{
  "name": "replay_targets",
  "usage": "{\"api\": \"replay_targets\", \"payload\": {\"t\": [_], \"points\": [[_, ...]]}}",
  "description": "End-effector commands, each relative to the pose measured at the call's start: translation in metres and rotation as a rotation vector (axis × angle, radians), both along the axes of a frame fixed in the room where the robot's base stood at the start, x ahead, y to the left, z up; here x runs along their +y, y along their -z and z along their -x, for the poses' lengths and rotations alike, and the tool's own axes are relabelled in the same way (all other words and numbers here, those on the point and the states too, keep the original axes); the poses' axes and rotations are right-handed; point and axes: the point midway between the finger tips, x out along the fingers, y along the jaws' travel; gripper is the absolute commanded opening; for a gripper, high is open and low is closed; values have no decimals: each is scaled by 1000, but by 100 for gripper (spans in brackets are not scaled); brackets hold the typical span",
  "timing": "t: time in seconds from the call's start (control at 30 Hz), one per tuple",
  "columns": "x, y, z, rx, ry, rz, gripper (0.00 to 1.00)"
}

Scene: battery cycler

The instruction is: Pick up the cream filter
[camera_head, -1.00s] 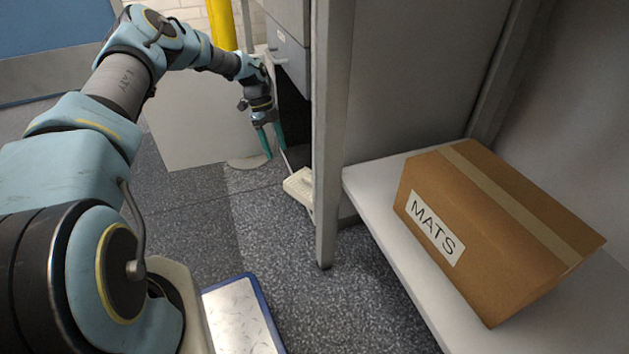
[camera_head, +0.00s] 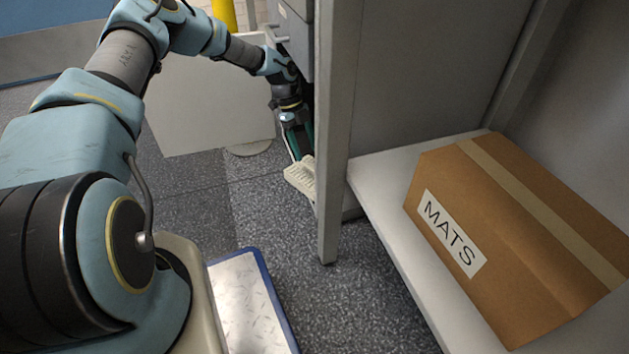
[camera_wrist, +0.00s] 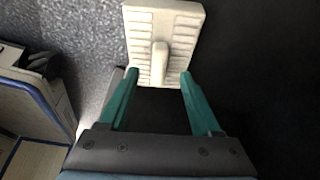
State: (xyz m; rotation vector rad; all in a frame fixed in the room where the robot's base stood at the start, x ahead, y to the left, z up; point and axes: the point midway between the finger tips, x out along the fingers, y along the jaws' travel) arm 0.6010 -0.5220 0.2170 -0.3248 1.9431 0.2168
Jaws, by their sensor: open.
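The cream filter (camera_head: 301,176) is a flat ribbed rectangular piece beside the foot of the grey cabinet, partly hidden by the cabinet's upright post. In the wrist view the filter (camera_wrist: 164,22) lies ahead of my fingers, with a raised rounded handle in its middle. My gripper (camera_head: 298,150) reaches down over the filter's far end. In the wrist view my gripper (camera_wrist: 157,78) is open, its two green fingers apart, with the filter's near edge between or just beyond their tips. I cannot tell whether they touch it.
The grey post (camera_head: 335,150) stands close to the right of my gripper. A cardboard box (camera_head: 520,240) marked MATS sits on a pale shelf (camera_head: 400,270). The grey speckled floor (camera_head: 200,205) is clear to the left. A drawer unit (camera_head: 290,40) is above my gripper.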

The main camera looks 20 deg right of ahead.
Motion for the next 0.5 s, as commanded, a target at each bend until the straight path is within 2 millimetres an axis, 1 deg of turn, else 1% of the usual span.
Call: {"api": "replay_targets", "payload": {"t": [0.27, 0.5], "points": [[-5, 1, 16, 0, 2, 0, 65], [-9, 39, 29, 1, 0, -1, 65]]}}
